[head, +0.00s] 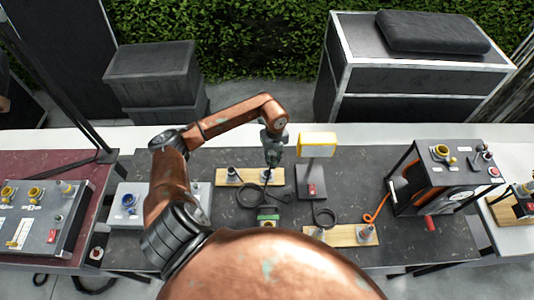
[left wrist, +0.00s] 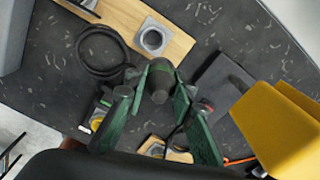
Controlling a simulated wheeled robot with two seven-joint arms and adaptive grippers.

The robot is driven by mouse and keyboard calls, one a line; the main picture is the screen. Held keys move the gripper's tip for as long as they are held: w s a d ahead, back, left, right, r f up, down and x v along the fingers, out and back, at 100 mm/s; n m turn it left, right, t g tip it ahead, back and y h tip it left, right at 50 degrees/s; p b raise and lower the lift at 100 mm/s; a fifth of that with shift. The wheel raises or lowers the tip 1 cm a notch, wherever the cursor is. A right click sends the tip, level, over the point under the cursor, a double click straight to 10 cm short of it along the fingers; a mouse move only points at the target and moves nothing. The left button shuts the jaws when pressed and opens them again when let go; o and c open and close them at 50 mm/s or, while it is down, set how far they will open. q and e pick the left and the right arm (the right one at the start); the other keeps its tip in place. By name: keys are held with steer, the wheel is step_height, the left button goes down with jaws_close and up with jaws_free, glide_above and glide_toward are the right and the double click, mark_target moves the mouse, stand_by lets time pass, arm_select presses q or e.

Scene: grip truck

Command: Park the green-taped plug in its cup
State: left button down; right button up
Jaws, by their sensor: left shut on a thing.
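My left gripper (head: 271,160) hangs pointing down over the middle of the table. It is shut on a dark cylindrical plug, which shows between the green fingers in the left wrist view (left wrist: 160,78). An open, empty-looking cup (left wrist: 153,39) stands on the far wooden board (left wrist: 180,40), just beyond the held plug. In the head view another cup (head: 232,175) stands at the left of that board. The plug is apart from the cup in the wrist view. My right gripper is not in view.
A yellow-headed lamp (head: 318,140) stands close right of the gripper. A black cable (head: 250,195) lies coiled nearby. A small box (head: 268,214) and a near wooden board (head: 345,237) lie in front. An orange-reeled unit (head: 440,175) stands right; control panels (head: 40,215) stand left.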

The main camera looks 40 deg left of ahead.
arm_select(q)
steer(key=n, duration=0.1)
steer(key=a+n, duration=0.2)
steer(key=shift+s+f+n+p, duration=0.1)
steer(key=shift+s+n+p, duration=0.15)
steer(key=shift+n+p, duration=0.15)
steer(key=shift+n, duration=0.8)
steer(key=f+b, duration=0.2)
steer(key=f, duration=0.1)
steer(key=f+b, duration=0.1)
steer(key=f, duration=0.1)
steer(key=shift+s+a+f, duration=0.1)
steer(key=shift+a+f, duration=0.05)
steer(key=shift+a, duration=0.2)
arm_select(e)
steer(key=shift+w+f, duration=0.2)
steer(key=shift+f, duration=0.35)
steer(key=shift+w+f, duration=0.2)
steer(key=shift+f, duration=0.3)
arm_select(q)
steer(key=shift+f+b, duration=0.25)
steer(key=shift+b, duration=0.1)
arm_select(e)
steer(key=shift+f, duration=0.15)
arm_select(q)
steer(key=shift+f, duration=0.25)
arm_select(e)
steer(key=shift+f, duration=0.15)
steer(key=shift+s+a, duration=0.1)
